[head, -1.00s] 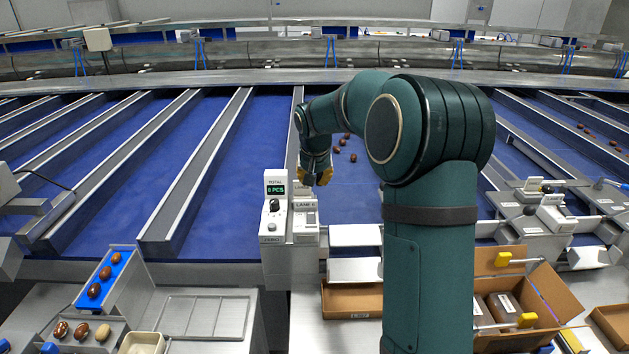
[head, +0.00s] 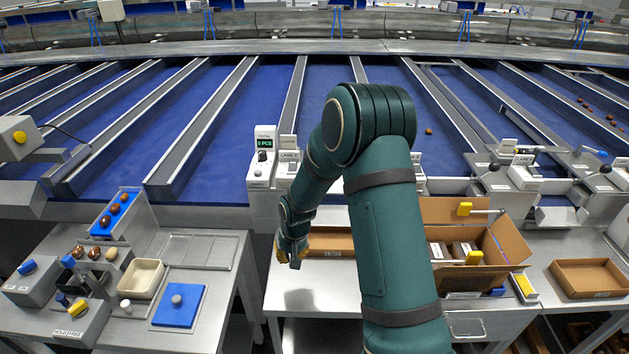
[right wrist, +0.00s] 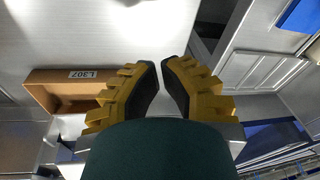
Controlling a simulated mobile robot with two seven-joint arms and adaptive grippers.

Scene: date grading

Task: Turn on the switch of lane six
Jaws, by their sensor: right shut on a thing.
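The lane six unit (head: 289,155), a small pale box with a "LANE 6" label, stands at the front end of a lane divider. The setting of its switch is too small to tell. My right gripper (head: 291,262), with yellow fingers, hangs in front of and below it, over the bench and apart from the unit. In the right wrist view its fingertips (right wrist: 161,70) are close together, pointing at the bench. Whatever is between them cannot be made out. My left gripper is in neither current view.
A counter box (head: 264,142) with a green display stands left of the lane six unit. A brown tray (head: 330,240), labelled L307 in the wrist view, lies beside my gripper. An open carton (head: 497,246) stands to the right. The metal bench (head: 330,285) is clear in front.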

